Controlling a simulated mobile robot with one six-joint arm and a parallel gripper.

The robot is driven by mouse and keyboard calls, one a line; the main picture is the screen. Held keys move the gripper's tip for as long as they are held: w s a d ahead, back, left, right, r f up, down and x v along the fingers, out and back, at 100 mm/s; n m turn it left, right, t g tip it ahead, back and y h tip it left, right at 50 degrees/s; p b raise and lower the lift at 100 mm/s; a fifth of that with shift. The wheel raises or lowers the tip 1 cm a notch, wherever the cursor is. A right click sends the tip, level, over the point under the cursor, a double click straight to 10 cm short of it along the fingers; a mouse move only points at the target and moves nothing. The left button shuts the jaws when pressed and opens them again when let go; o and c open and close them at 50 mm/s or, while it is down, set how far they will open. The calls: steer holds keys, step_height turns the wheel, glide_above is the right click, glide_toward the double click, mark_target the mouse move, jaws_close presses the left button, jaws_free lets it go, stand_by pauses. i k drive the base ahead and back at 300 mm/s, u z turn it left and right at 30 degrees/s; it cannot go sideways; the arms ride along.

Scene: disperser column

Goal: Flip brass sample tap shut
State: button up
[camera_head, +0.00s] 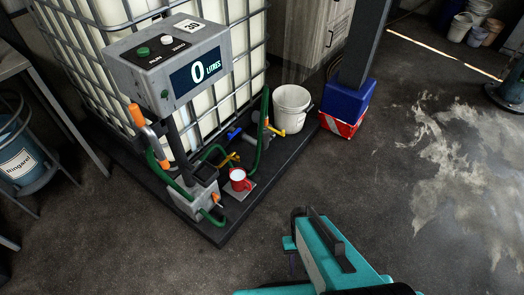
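A small brass-yellow tap (229,159) sits low at the front of the caged white tank, just behind and above a red mug (239,181). It is too small to tell how its lever is turned or whether anything flows. The mug stands upright on a small light plate and looks white inside. Teal and black parts of my own body fill the bottom centre and right, well apart from the tap. No gripper fingertips can be made out.
A grey display box (170,62) reading 0 stands before the tank (230,50), with an orange-handled nozzle (149,135) and green hoses. A white bucket (290,108) and a blue-and-red post base (345,105) stand right. The dark platform edge (222,241) is low. Floor right is clear, with a pale spill.

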mark_target(237, 158)
steer(key=u, duration=0.4)
steer(key=k, duration=0.15)
steer(key=z, duration=1.35)
steer(key=i, duration=0.9)
steer(key=u, duration=0.75)
